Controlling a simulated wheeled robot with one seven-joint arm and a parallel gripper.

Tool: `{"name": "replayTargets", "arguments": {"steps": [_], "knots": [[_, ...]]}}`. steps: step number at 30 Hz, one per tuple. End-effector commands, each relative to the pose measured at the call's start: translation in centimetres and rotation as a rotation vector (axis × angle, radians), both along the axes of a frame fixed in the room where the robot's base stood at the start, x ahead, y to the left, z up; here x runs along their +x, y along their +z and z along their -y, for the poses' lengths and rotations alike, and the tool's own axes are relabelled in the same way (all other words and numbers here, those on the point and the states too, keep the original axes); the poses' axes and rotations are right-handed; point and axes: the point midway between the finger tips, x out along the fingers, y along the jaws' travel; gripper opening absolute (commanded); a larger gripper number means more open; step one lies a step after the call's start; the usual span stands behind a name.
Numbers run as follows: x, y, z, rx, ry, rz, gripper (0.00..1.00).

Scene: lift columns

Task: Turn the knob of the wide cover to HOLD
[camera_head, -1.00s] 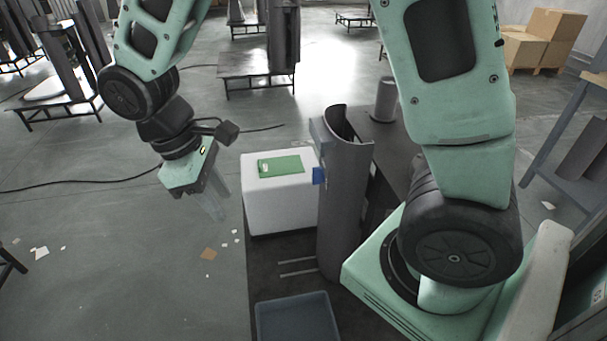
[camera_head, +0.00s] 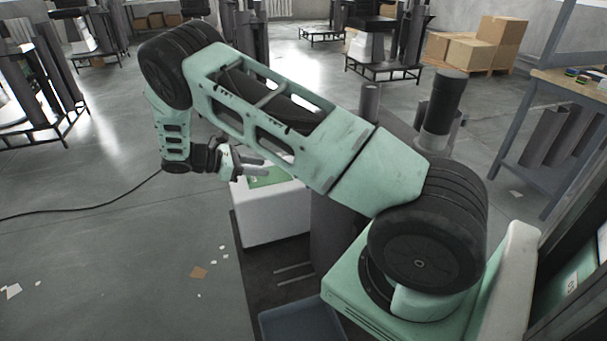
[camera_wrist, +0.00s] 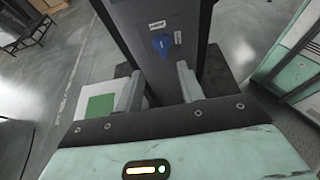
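The wide cover is a tall dark grey column; its lower part (camera_head: 330,235) shows in the head view, the rest is behind my arm. In the wrist view its face (camera_wrist: 185,60) fills the top middle. A blue knob (camera_wrist: 162,44) sits on that face, with a small white label (camera_wrist: 156,24) above it and another (camera_wrist: 178,37) at its right. The label text and exact knob setting are too small to read. My gripper (camera_wrist: 160,88) is open and empty, its fingers apart below the knob in the picture. It also shows in the head view (camera_head: 256,165), pointing toward the cover.
A white box (camera_head: 270,225) with a green panel (camera_head: 268,178) on top stands left of the cover. A blue-grey bin (camera_head: 300,322) lies on the floor in front. A workbench (camera_head: 575,85) and cardboard boxes (camera_head: 480,45) are at the right.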

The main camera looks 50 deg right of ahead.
Motion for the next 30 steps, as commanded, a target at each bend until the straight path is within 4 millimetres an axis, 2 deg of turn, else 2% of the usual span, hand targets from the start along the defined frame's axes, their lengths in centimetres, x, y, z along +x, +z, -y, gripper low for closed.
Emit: {"name": "replayTargets", "arguments": {"steps": [18, 24, 30], "knots": [[-6.2, -4.6, 9.8, 0.004, -0.004, -0.002, 0.38], [-7.3, -5.6, 11.6, 0.002, -0.003, 0.0, 0.38], [-7.6, -6.0, 12.1, 0.004, -0.001, 0.001, 0.38]]}}
